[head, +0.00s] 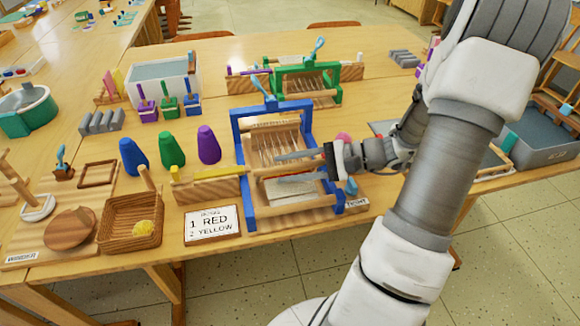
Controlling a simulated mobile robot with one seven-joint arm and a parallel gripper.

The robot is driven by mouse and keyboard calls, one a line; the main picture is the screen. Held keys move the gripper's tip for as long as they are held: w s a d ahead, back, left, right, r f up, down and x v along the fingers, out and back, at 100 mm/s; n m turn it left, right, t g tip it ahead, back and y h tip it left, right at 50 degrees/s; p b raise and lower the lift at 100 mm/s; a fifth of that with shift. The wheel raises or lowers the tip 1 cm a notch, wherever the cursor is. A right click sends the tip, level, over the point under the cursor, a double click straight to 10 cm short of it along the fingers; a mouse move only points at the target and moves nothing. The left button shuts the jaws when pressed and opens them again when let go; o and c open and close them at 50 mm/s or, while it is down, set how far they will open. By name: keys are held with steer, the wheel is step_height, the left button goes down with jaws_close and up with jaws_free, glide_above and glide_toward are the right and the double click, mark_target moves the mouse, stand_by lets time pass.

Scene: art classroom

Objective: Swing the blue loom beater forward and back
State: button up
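The loom with the blue frame (243,170) stands upright on its wooden base near the table's front edge. Its blue top bar (275,106) has a small upright handle (260,86). White threads (270,128) run down toward the front, where red and pale weaving (292,185) shows low in the frame. My gripper (279,161) reaches in from the right, its grey fingers pointing left across the front of the threads. I see nothing clearly held, and the finger spacing is unclear. My wrist hides part of the loom's right side.
A green loom (309,72) stands behind. Left are blue, green and purple cones (171,150), a wicker basket (131,222) and a card (212,224) reading "1 RED 2 YELLOW". A wooden block (209,190) adjoins the loom's left side. A grey bin (545,135) is at right.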

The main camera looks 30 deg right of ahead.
jaws_close()
stand_by(1.2)
